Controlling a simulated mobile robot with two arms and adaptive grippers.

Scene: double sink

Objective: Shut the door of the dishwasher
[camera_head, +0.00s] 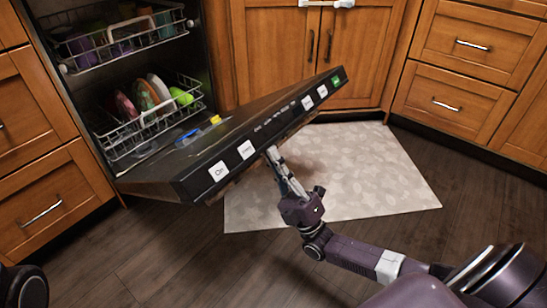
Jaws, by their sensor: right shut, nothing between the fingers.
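The dishwasher door (262,128) is partly open, tilted out from the dishwasher at the left, with its labelled control edge facing me. The dishwasher (206,62) shows an upper rack (118,40) and a lower rack (122,140) with dishes inside. My right gripper (272,154) is shut and empty, with its fingertips at the underside of the door's outer edge. They look to be touching it, but the exact contact is hard to tell. My left gripper is not in view; a dark rounded part of mine shows at the lower left corner.
A light patterned mat (385,175) lies on the dark wood floor (130,250). Wooden cabinets stand on both sides, with drawers (455,75) at the right and cabinet doors (350,60) at the back.

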